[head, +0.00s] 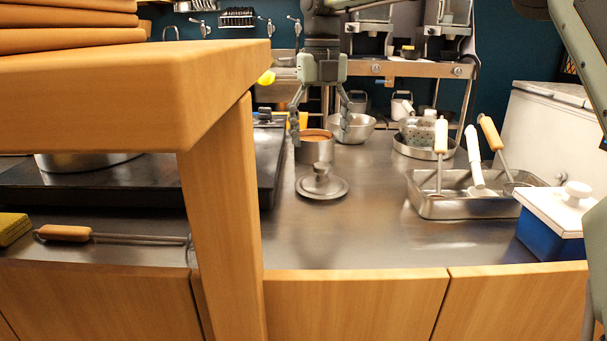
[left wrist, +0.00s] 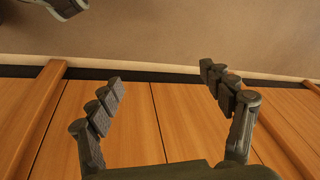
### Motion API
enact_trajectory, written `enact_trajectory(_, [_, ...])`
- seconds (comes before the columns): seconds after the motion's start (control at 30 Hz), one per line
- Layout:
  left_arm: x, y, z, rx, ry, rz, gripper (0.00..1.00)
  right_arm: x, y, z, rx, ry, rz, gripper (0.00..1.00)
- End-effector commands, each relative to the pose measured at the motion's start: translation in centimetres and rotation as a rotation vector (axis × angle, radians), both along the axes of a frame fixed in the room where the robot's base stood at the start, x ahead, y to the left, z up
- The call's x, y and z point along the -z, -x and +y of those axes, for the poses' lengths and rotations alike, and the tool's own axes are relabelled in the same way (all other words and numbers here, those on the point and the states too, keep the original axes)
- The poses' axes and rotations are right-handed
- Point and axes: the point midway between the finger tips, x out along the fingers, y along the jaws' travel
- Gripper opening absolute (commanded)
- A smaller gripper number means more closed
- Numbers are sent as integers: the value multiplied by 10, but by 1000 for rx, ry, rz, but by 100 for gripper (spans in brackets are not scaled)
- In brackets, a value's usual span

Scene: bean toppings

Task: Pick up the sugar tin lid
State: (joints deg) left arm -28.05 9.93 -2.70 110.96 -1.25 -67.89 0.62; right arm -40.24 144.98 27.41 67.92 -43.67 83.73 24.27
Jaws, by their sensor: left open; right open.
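A round steel lid with a knob (head: 322,185) lies on the steel counter in the head view. Just behind it stands an open steel tin (head: 316,151) with brown contents. A blue box (head: 552,224) at the right wears a white lid with a knob (head: 562,203). The frames show no label telling which lid is the sugar tin's. My right gripper (head: 320,131) points down, open, its fingers on either side of the open tin's top in the picture; contact cannot be told. My left gripper (left wrist: 168,104) is open and empty in the left wrist view, before wooden panels.
A wooden shelf and post (head: 226,220) block the left front. A steel tray with handled tools (head: 470,206) stands right of the steel lid. A steel bowl (head: 355,130) is behind the tin. A black stove (head: 130,180) lies left. The counter's front middle is clear.

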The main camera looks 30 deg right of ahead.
Motion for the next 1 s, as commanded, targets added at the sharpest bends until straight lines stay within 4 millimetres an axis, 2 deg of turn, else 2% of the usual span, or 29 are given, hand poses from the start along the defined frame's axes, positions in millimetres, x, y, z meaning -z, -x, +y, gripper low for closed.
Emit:
enact_trajectory(0.37, [2,1,0,0,1,3,80,36,3,1,-2,-1,4,75])
enact_trajectory(0.6, [11,3,0,0,6,8,80,70,6,1,-1,-1,3,75])
enact_trajectory(0.87, [12,3,-1,0,7,7,80,76,6,1,0,0,-1,75])
enact_trajectory(1.0, [12,2,-1,0,7,7,80,75,6,1,0,0,-1,58])
